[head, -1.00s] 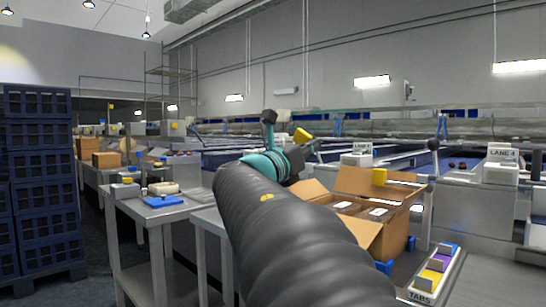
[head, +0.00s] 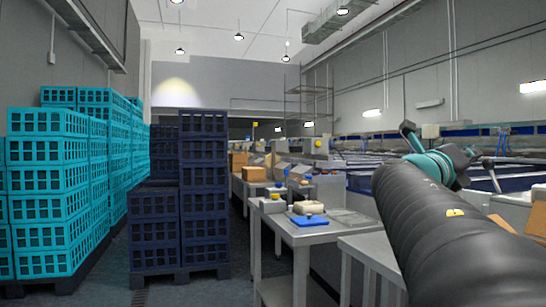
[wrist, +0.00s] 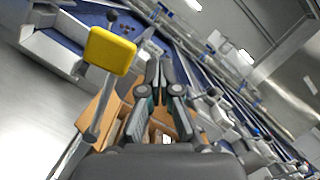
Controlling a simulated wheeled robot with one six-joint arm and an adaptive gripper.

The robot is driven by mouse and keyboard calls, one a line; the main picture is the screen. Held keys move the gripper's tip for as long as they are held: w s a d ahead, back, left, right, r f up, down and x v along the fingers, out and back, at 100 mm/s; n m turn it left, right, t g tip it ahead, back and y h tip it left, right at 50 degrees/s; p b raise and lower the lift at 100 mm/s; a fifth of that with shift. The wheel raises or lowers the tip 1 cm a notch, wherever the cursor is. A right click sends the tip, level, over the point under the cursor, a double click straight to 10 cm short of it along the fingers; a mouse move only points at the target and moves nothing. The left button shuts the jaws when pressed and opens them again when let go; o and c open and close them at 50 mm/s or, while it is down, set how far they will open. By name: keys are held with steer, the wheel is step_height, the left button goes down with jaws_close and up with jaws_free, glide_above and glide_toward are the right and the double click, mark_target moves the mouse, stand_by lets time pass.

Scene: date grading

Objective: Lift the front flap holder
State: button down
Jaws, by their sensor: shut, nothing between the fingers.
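A yellow pad on a metal stem (wrist: 111,52), which looks like a flap holder, stands left of my gripper (wrist: 163,75) in the wrist view. I cannot tell whether it is the front one. An open cardboard carton (wrist: 185,118) lies below and beyond my fingers, partly hidden by them. In the head view only a carton flap (head: 503,229) shows at the right edge, and no flap holder can be made out there. My gripper is shut and empty, apart from the yellow pad; it also shows small in the head view (head: 477,152).
A steel table (head: 318,238) with a blue tablet-like item (head: 310,221) stands left of my arm. Dark blue crates (head: 155,225) and teal crates (head: 48,208) are stacked at the left. A dark aisle floor lies between the crates and tables. Conveyor lanes run along the right.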

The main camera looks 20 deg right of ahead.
steer(key=shift+w+r, duration=0.1)
steer(key=shift+w, duration=0.8)
steer(key=shift+w, duration=0.1)
steer(key=shift+a, duration=0.1)
